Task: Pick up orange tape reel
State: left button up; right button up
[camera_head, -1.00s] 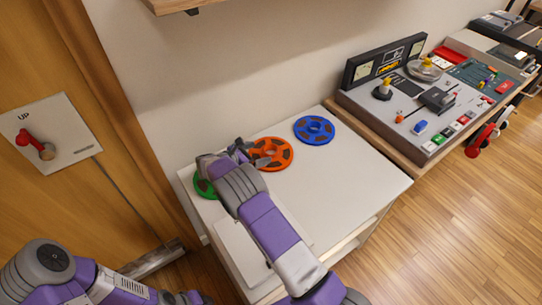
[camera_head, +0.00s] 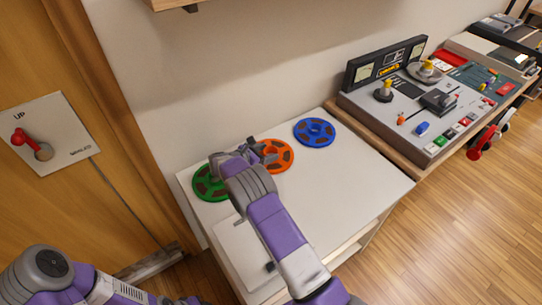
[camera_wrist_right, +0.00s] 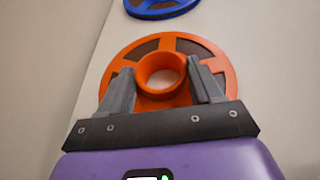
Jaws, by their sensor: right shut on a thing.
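The orange tape reel (camera_head: 279,156) lies flat on the white cabinet top, between a green reel and a blue reel. It also shows large in the right wrist view (camera_wrist_right: 215,56), with its raised round hub in the middle. My right gripper (camera_head: 262,155) reaches over it from the front. In the right wrist view my right gripper (camera_wrist_right: 164,80) has one finger on each side of the hub and is shut on it. My arm hides part of the reel in the head view. My left arm is at the lower left; its gripper is not in view.
The green reel (camera_head: 208,185) is close on the left, partly behind my wrist. The blue reel (camera_head: 314,131) lies to the right at the back. The cabinet top (camera_head: 352,180) is clear at the right. A control console (camera_head: 440,100) stands beyond it; a wall is behind.

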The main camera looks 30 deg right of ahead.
jog(key=shift+c, duration=1.1)
notch_tip(320, 180, up, 10)
jog(key=p, duration=0.3)
